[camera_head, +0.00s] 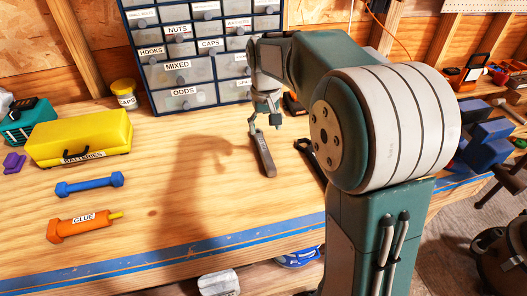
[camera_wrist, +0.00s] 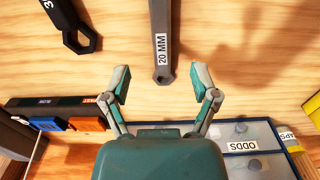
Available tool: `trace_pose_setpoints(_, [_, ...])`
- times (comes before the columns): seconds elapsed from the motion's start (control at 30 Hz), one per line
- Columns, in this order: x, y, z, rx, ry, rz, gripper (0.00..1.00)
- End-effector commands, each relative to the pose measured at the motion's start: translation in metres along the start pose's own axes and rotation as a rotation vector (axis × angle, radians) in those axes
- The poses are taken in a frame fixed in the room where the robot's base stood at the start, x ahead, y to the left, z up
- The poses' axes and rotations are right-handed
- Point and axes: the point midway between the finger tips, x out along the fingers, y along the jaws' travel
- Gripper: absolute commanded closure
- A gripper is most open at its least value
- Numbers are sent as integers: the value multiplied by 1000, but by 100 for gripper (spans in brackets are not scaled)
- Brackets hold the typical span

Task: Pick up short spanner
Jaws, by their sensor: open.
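A grey spanner (camera_wrist: 161,35) labelled 20 MM lies on the wooden bench, pointing along the middle of the wrist view. It also shows in the head view (camera_head: 264,157), just in front of my gripper (camera_head: 266,122). A black spanner (camera_wrist: 66,22) with a ring end and a partly cut-off label lies to its left in the wrist view. In the head view the black spanner (camera_head: 308,154) is partly hidden by my arm. I cannot tell which is the short one. My gripper (camera_wrist: 161,82) is open and empty, its fingertips on either side of the grey spanner's end, apparently above it.
A drawer cabinet (camera_head: 184,73) stands behind my gripper. A yellow batteries box (camera_head: 82,137), a blue bolt-shaped item (camera_head: 90,185) and an orange glue item (camera_head: 80,227) lie on the left. A blue vise (camera_head: 482,145) is at right. The bench (camera_head: 180,215) is clear at front middle.

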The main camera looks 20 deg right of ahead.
Motion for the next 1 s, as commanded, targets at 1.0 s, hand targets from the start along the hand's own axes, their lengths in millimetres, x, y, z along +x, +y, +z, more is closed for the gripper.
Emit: trace_pose_setpoints(1.0, [92, -2, -2, 0, 1, 0, 45])
